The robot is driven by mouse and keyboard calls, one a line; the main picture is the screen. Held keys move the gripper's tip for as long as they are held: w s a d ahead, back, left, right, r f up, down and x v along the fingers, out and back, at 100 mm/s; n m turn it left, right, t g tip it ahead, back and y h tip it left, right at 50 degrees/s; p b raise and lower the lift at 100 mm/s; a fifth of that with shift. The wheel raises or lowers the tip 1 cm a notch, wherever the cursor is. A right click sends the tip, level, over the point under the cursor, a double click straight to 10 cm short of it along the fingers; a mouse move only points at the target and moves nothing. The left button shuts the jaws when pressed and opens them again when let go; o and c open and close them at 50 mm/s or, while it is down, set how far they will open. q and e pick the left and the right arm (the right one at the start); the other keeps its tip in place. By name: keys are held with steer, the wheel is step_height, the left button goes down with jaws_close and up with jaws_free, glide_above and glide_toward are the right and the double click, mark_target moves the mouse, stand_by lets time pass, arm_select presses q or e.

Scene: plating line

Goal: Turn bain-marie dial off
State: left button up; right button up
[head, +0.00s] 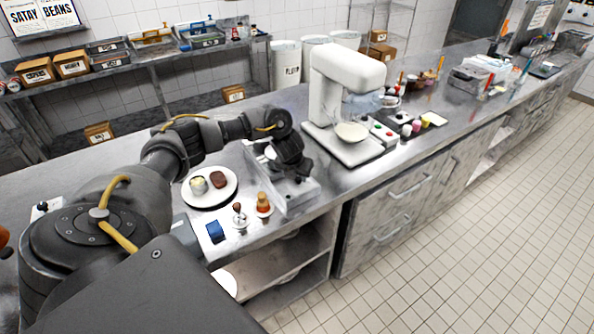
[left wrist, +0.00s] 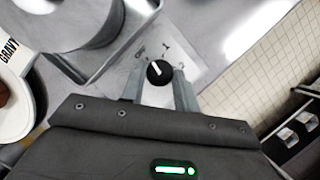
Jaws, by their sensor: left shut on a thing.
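The bain-marie (head: 290,200) is a steel unit on the counter; part of it also shows in the left wrist view (left wrist: 112,62). Its dial (left wrist: 159,72) is a round black knob with a white line, on a light plate marked OFF and 1. The line slants up and left, toward the OFF side. My left gripper (left wrist: 158,84) has one finger on each side of the dial and is shut on it. In the head view my left gripper (head: 300,170) hangs over the bain-marie's front right and hides the dial. My right gripper is in neither view.
A white plate (head: 188,198) with food stands left of the bain-marie. A stamp-like tool (head: 238,214), an orange-brown bottle (head: 263,204) and a blue block (head: 215,231) stand in front. A white stand mixer (head: 335,90) is to the right. The floor aisle at right is clear.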

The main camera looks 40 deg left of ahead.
arm_select(q)
steer(key=shift+w+r+n+y+p, duration=0.15)
steer(key=shift+n+y+p, duration=0.25)
steer(key=shift+n+p, duration=0.45)
steer(key=shift+n, duration=0.25)
steer(key=o, duration=1)
steer(key=shift+c, duration=0.2)
steer(key=shift+d, duration=0.1)
